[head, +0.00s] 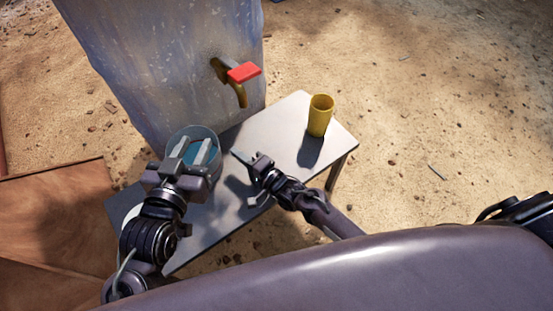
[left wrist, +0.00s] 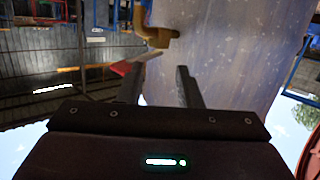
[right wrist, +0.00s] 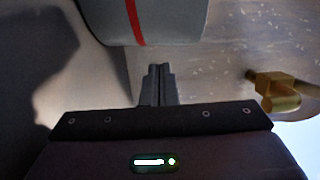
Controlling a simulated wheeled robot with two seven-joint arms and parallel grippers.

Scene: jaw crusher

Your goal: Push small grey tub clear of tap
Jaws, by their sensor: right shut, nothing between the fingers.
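The small grey tub (head: 208,131), with blue inside, stands on the table to the left of the tap. The right wrist view shows its grey wall with a red stripe (right wrist: 165,25). The brass tap (head: 242,96) with a red handle (head: 244,72) is on the large tank; its brass body also shows in the left wrist view (left wrist: 155,32). My left gripper (head: 194,150) is open over the tub and hides part of it. My right gripper (head: 236,154) is shut and empty, pointing at the tub's right side with a small gap.
A yellow cup (head: 320,116) stands at the right end of the grey table (head: 283,125). The large blue-grey tank (head: 165,65) rises behind the table. A pale round thing (head: 131,213) is mostly hidden by my left arm. The tabletop between tub and cup is clear.

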